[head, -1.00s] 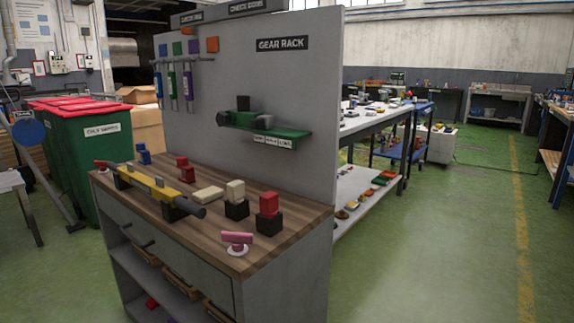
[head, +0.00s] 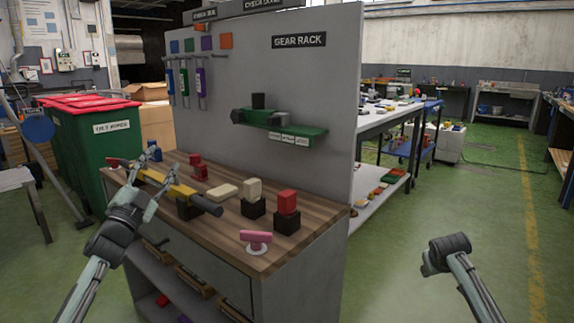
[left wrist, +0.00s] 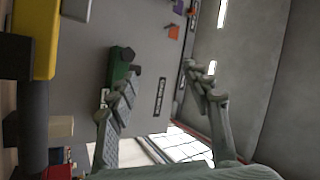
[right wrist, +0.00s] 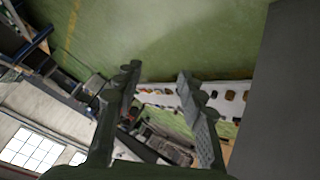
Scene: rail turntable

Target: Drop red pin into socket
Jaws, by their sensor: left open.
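Red pieces stand on the wooden bench: a red block on a black base (head: 287,202), a smaller red piece (head: 198,169) behind the yellow bar, and a red end piece (head: 115,162) by the bar's far left end. I cannot tell which is the pin or which part is the socket. The yellow bar (head: 168,183) lies along the bench's left side. My left gripper (head: 145,180) is open in front of the bar's left part; its spread, empty fingers also show in the left wrist view (left wrist: 160,75). My right gripper (right wrist: 160,75) is open and empty, over the floor right of the bench.
A cream block on a black base (head: 252,190), a flat cream piece (head: 222,192) and a pink handle (head: 256,238) stand on the bench. The grey panel (head: 320,90) rises behind, with a green shelf (head: 285,127). Green bins (head: 100,140) stand left; green floor at right is open.

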